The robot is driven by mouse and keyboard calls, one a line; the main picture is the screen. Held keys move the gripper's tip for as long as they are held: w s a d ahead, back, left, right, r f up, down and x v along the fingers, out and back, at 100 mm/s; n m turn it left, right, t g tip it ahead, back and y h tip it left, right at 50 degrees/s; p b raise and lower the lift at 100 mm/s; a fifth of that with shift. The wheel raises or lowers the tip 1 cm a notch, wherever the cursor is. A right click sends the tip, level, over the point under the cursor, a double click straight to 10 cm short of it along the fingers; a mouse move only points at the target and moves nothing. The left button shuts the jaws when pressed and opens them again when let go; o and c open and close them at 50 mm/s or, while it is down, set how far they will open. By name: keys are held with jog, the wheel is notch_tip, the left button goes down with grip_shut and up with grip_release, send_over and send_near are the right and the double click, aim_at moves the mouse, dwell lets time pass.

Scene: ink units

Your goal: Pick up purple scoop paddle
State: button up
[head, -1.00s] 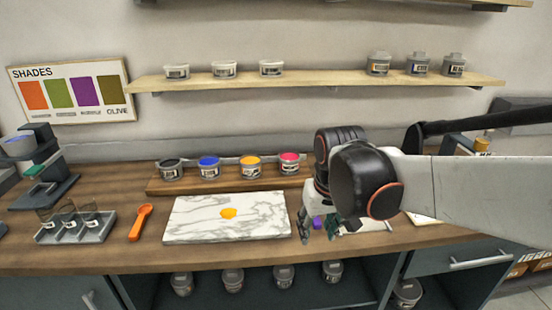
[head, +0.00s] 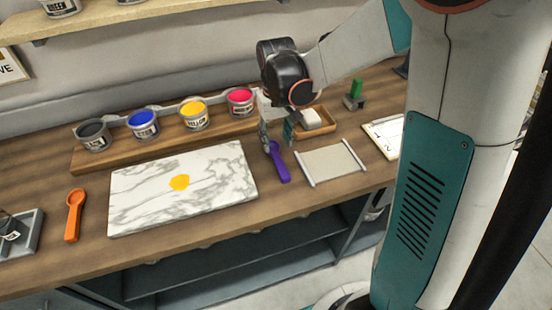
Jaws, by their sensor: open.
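The purple scoop paddle (head: 280,167) lies on the wooden counter between the marble slab and a small pale mat. Its handle points toward the counter's front edge, and its far end is partly hidden by my gripper. My gripper (head: 277,146) points down at the far end of the paddle, with its fingers apart. I cannot tell whether the fingers touch the paddle.
The marble slab (head: 215,189) with a yellow blob is left of the paddle; the pale mat (head: 333,164) is right. Ink tubs stand on a wooden riser (head: 95,164) behind. A wooden tray (head: 323,128) with a white block is close behind my gripper. An orange scoop (head: 73,212) lies far left.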

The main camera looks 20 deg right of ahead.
aim_at(277, 158)
jog(key=f+b, duration=0.1)
jog(key=f, duration=0.1)
jog(key=f+b, duration=0.1)
jog(key=f, duration=0.2)
jog(key=f+b, duration=0.1)
jog(key=f, duration=0.1)
jog(key=shift+s+d+f, duration=0.1)
jog(key=shift+s+f, duration=0.15)
jog(key=shift+r, duration=0.1)
grip_shut()
